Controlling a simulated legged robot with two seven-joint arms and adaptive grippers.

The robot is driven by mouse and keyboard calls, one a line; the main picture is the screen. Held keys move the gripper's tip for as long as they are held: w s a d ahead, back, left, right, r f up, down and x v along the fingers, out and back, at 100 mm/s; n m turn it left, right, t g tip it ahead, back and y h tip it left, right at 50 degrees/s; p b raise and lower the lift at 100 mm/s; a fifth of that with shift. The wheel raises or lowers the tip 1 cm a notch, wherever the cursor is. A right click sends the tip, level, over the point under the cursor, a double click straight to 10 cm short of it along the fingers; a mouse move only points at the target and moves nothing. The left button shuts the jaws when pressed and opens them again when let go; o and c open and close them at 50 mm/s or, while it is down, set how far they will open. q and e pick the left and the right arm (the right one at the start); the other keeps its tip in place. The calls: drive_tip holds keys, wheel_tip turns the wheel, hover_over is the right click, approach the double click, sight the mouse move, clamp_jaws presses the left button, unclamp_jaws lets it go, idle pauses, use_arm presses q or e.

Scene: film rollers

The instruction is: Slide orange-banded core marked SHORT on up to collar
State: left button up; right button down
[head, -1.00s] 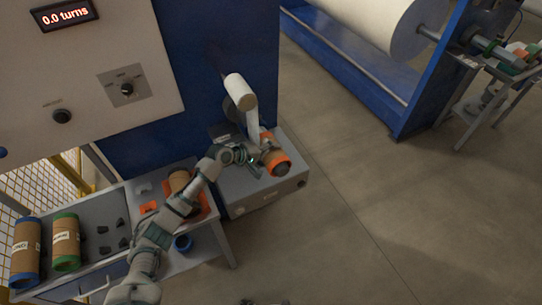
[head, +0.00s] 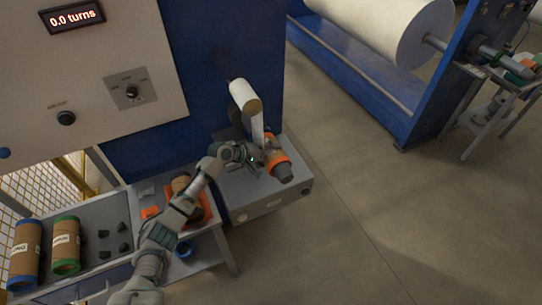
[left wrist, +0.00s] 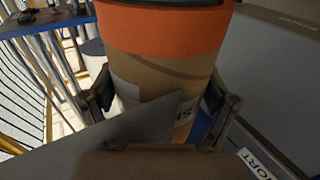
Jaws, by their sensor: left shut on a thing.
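In the left wrist view the core (left wrist: 165,65) shows brown cardboard, a wide orange band at the top and a partly covered white label. My left gripper (head: 252,156) is shut on the core, with a finger on each side of it in the left wrist view (left wrist: 160,102). My right gripper is not in view.
A grey box (head: 265,200) lies under the shaft.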

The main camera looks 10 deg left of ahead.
use_arm(q)
drive_tip(key=shift+w+a, duration=0.3)
drive_tip(key=shift+w, duration=0.15)
drive_tip(key=o, duration=1.2)
drive_tip(key=shift+o, duration=0.7)
